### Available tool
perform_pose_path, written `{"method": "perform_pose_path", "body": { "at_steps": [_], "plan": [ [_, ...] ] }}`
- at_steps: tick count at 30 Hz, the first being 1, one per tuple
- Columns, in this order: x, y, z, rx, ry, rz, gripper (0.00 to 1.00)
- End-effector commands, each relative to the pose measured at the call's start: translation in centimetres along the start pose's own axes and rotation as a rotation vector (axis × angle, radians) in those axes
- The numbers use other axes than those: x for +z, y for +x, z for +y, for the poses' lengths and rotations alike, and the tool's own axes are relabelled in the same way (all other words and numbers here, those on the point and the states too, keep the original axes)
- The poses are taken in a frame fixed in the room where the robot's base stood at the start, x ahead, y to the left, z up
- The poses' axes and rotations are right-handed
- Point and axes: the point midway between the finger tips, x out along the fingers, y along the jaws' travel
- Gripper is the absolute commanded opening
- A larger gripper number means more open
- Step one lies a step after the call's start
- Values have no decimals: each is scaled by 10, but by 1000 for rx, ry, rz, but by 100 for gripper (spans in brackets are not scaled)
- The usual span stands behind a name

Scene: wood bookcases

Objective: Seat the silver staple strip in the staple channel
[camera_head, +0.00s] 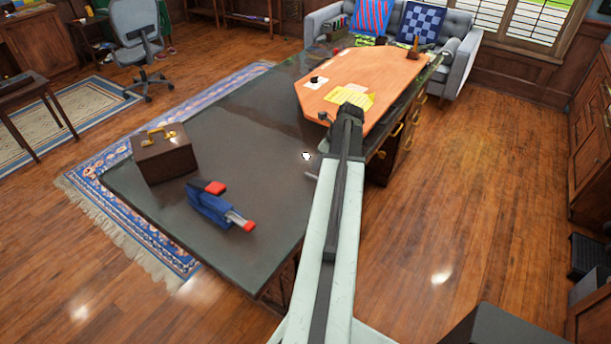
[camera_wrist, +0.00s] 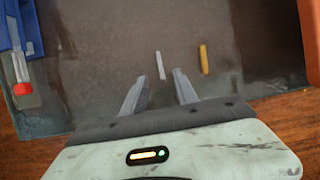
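The silver staple strip (camera_wrist: 161,65) lies on the dark desk top in the wrist view, just beyond my gripper (camera_wrist: 160,88). My gripper is open, its two fingers apart with nothing between the tips. The blue stapler (camera_head: 208,204) lies on the desk in the head view. Its silver staple channel (camera_head: 236,217) sticks out toward the front edge and ends in a red tip. The channel also shows at the left of the wrist view (camera_wrist: 19,68). In the head view my arm hides most of my gripper.
A yellow strip (camera_wrist: 203,58) lies right of the silver one. A brown box (camera_head: 163,157) with gold pieces on top stands at the desk's left. An orange mat (camera_head: 375,80) with papers covers the far end. The desk's middle is mostly clear.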

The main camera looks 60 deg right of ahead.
Motion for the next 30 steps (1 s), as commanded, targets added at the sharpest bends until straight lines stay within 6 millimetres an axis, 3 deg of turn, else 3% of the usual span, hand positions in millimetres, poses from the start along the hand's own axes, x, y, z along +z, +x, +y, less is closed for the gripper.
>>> {"method": "perform_pose_path", "body": {
  "at_steps": [5, 11, 19, 27, 30],
  "plan": [
    [-2, 26, 0, 1, -3, 0, 35],
    [-1, 31, 1, 1, -4, 0, 35],
    [-5, 76, 0, 1, -6, 0, 35],
    [-2, 77, 1, 1, -5, 0, 35],
    [-2, 77, 1, 1, -6, 0, 10]
  ]
}}
